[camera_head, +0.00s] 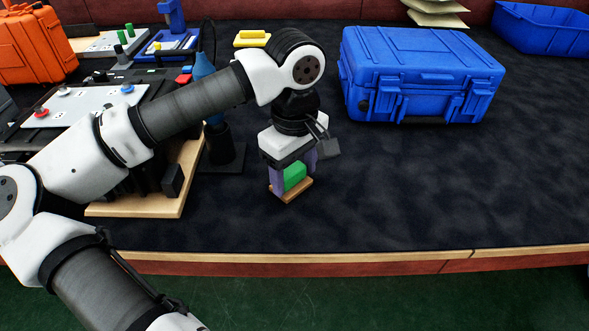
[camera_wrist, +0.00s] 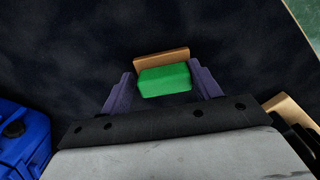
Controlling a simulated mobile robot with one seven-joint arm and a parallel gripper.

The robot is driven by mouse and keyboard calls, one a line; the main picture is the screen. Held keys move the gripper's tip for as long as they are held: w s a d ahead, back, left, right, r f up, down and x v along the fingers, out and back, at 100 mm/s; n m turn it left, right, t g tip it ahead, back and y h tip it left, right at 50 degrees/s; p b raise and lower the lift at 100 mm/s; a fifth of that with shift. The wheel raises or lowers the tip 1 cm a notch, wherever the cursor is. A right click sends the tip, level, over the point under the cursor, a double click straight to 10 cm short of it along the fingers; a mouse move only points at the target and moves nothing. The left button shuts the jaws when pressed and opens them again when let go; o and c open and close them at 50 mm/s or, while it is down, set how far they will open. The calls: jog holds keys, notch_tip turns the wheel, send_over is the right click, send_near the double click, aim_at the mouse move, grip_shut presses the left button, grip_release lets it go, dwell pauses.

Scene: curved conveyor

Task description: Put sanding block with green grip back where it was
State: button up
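The sanding block (camera_head: 291,188) has a flat tan wooden base and a green grip (camera_head: 295,176) on top. My gripper (camera_head: 293,176) points down over it, with a purple finger on each side of the green grip. In the wrist view the block (camera_wrist: 161,55) lies between the fingertips (camera_wrist: 163,75), which appear to touch both ends of the green grip. The gripper looks shut on it. The wooden base is at or just above the dark mat; I cannot tell whether it touches.
A blue hard case (camera_head: 420,75) stands to the right. A wooden-based fixture (camera_head: 140,205) and a dark stand with a blue tip (camera_head: 222,140) are on the left. A yellow block (camera_head: 252,38) lies behind my arm. The mat (camera_head: 420,190) is clear at front right.

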aim_at(295, 170)
jog(key=shift+o, duration=1.1)
jog(key=shift+r, duration=0.25)
notch_tip(295, 170, up, 12)
jog(key=p, duration=0.2)
jog(key=shift+f, duration=0.1)
